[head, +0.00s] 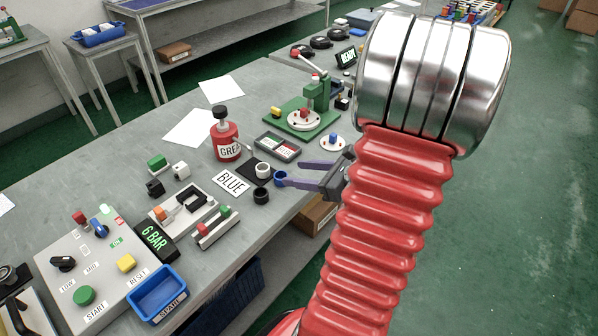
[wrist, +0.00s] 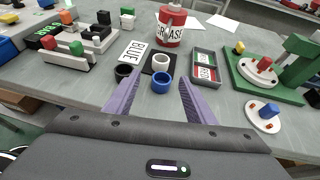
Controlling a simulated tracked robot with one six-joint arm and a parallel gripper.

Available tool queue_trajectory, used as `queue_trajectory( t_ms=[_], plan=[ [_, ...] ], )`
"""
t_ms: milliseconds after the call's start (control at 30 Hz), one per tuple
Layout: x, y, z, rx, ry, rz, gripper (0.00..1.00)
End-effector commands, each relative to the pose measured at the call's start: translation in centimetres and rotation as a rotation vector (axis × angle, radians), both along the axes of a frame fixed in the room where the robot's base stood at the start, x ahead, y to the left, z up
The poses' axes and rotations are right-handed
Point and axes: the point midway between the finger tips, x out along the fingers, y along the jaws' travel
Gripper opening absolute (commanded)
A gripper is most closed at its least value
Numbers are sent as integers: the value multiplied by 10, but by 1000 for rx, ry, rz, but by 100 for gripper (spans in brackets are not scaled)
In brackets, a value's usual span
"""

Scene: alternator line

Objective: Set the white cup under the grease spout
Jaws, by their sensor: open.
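The white cup (head: 263,170) stands upright on a dark pad in front of the red grease bottle (head: 226,141), and also shows in the wrist view (wrist: 160,62). The bottle has a dark cap; I cannot make out its spout clearly. A blue cup (wrist: 162,82) stands just nearer to me than the white cup. My gripper (wrist: 155,79) is open, its purple fingers on either side of the blue cup, apparently not touching it. The white cup lies just beyond the fingertips. A black cup (wrist: 123,71) stands left of the fingers.
A white card reading BLUE (head: 230,183) lies left of the cups. A grey tray (head: 278,147) and a green fixture (head: 303,117) stand to the right of the bottle. A round plate with a blue peg (wrist: 264,116) sits near the table edge. A control panel (head: 96,262) is at the lower left.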

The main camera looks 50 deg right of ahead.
Motion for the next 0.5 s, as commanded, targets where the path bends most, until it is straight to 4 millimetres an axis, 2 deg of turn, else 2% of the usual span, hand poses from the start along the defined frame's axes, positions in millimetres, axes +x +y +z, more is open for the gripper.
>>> queue_trajectory(
  t_ms=[267,367,500],
  plan=[
    [3,5,2,-14,4,22,50],
    [10,22,6,-54,16,87,50],
    [22,64,15,-166,45,258,50]
  ],
)
